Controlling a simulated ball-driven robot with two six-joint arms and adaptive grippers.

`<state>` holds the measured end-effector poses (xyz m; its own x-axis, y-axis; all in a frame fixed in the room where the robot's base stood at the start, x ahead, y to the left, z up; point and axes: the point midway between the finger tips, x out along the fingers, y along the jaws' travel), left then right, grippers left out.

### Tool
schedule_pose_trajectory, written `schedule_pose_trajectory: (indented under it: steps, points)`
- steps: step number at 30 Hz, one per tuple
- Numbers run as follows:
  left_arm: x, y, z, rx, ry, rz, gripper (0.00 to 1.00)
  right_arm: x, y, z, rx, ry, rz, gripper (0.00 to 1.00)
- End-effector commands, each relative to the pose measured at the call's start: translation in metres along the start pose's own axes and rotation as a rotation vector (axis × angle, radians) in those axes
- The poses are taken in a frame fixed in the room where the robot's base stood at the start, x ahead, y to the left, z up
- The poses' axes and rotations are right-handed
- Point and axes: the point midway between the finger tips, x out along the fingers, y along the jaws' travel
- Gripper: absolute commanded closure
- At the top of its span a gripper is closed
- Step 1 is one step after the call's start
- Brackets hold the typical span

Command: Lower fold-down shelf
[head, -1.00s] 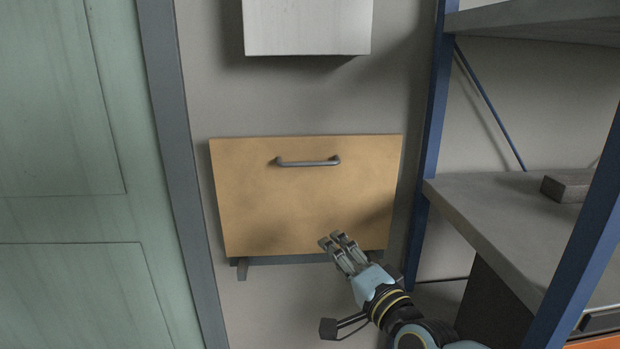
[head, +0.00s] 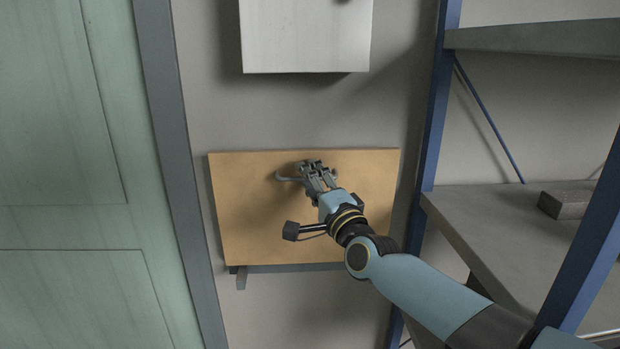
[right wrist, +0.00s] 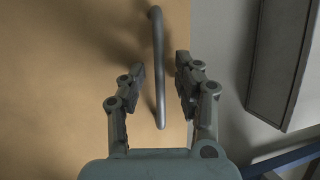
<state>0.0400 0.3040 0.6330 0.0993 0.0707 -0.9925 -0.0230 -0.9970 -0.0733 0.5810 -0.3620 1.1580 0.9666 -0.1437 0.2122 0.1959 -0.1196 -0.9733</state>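The fold-down shelf (head: 255,215) is a tan wooden panel standing upright, flat against the wall, with a dark bracket (head: 241,276) under its lower edge. Its grey bar handle (head: 289,178) is near the top edge, partly hidden by my right gripper (head: 317,167) in the head view. In the right wrist view the handle (right wrist: 159,70) runs lengthwise between the two open fingers of the right gripper (right wrist: 160,80), with a gap on each side. The panel (right wrist: 60,80) fills the left of that view. My left gripper is not in view.
A white box (head: 305,35) is on the wall above the panel. A green door (head: 60,180) with a grey frame is at left. A blue-post rack (head: 433,110) stands at right, with a grey block (head: 565,203) on its shelf (head: 490,225).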

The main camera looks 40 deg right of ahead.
Motion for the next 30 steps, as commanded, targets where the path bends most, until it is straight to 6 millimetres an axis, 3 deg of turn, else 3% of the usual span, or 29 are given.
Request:
schedule_pose_trajectory:
  steps: [7,15,30]
  points:
    - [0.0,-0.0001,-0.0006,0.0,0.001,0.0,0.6,0.0008,0.0002,0.0001,0.0,0.0,0.001,0.68]
    - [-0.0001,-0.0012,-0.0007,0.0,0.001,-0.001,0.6,0.0005,0.0002,0.0001,0.0,0.0,0.001,1.0]
    - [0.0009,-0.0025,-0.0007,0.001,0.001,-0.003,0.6,0.0,0.0017,0.0,-0.002,-0.001,0.002,1.0]
